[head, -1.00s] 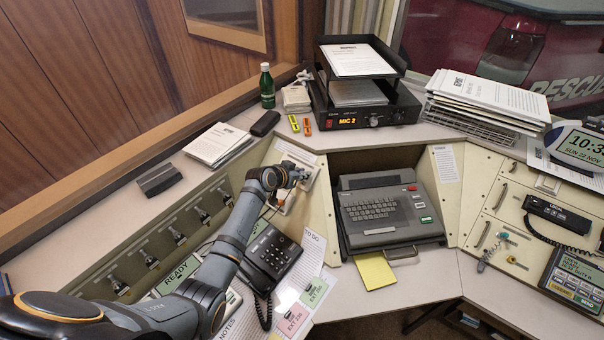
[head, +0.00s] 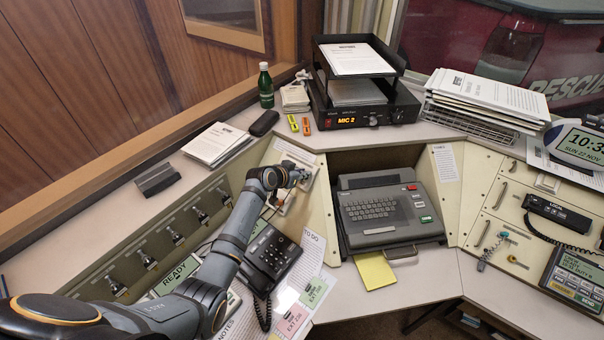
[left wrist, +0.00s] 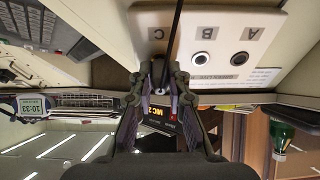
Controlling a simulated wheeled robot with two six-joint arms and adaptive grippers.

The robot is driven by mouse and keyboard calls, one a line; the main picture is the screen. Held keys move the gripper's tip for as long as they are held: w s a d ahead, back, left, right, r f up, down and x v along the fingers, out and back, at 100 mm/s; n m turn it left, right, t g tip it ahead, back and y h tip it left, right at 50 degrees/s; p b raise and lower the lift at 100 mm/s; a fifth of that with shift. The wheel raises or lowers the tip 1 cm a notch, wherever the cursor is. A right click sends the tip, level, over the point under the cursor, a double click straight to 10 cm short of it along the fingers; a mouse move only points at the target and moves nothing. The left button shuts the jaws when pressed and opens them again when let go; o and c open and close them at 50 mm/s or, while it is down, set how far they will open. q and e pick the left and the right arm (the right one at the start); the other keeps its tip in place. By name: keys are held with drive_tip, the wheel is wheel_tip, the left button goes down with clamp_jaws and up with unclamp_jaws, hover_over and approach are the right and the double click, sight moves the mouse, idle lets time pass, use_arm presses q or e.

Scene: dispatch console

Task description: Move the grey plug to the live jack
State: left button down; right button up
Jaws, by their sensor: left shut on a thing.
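A white jack panel (left wrist: 225,82) lettered A, B and C fills the upper right of the left wrist view. Jack B (left wrist: 204,60) and jack A (left wrist: 241,58) show as open round sockets. The jack under C is hidden behind my fingers and a dark cable (left wrist: 174,30). My left gripper (left wrist: 160,72) is shut on the grey plug, mostly hidden between the fingertips, in front of the C side; I cannot tell whether the plug sits in a jack. In the head view my left gripper (head: 292,177) is at the panel on the angled console face. My right gripper is not in view.
A black desk phone (head: 270,258) lies below my left arm. A radio unit (head: 365,115) reading MIC 2 stands behind, beside a green bottle (head: 265,86). A grey keyboard machine (head: 388,212) sits in the recess to the right.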

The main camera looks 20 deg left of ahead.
use_arm(q)
drive_tip(key=shift+w+f+b, duration=0.15)
drive_tip(key=shift+b, duration=0.15)
idle(0.4)
drive_tip(key=c, duration=0.7)
unclamp_jaws()
drive_tip(key=shift+c, duration=0.2)
drive_tip(key=shift+s+a+r+p, duration=0.1)
drive_tip(key=shift+s+r+p, duration=0.2)
drive_tip(key=shift+r+p, duration=0.4)
drive_tip(key=p+v, duration=0.2)
drive_tip(key=p, duration=0.1)
drive_tip(key=p+v, duration=0.3)
drive_tip(key=shift+r, duration=0.45)
